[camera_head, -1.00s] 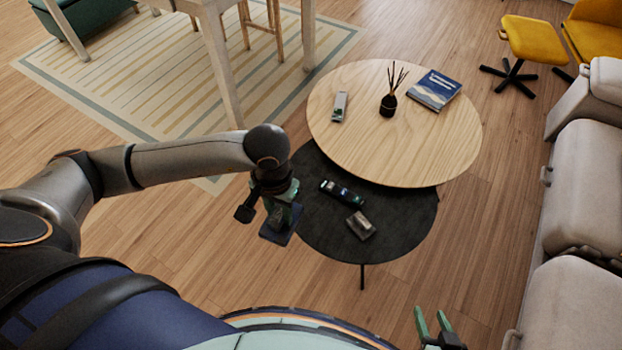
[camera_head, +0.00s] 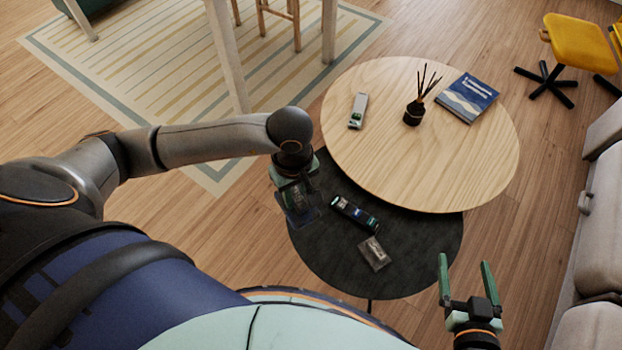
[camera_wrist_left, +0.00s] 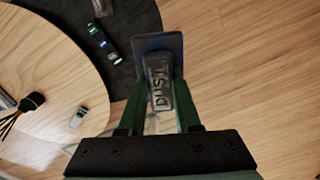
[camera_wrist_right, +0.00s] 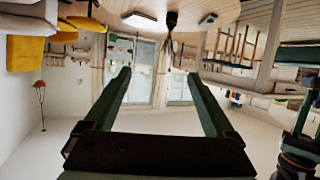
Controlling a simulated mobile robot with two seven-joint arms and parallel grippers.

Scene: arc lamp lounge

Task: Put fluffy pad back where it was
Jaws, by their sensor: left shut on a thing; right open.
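A dark blue flat pad (camera_head: 300,217) with a grey grip is in my left gripper (camera_head: 297,200). In the left wrist view the pad (camera_wrist_left: 174,42) shows beyond the fingers, and its grip reads "DUST". The left fingers (camera_wrist_left: 160,95) are shut on the grip. In the head view the pad overlaps the left edge of the low black table (camera_head: 320,262); I cannot tell whether it touches it. Whether its underside is fluffy is hidden. My right gripper (camera_head: 466,262) is open and empty, right of the black table; its fingers also show in the right wrist view (camera_wrist_right: 159,75).
A dark remote-like object (camera_head: 355,213) and a small grey box (camera_head: 374,253) lie on the black table. The higher wooden table (camera_head: 450,165) bears a light device (camera_head: 358,110), a reed diffuser (camera_head: 413,112) and a blue book (camera_head: 467,97). A sofa (camera_head: 590,230) stands at right.

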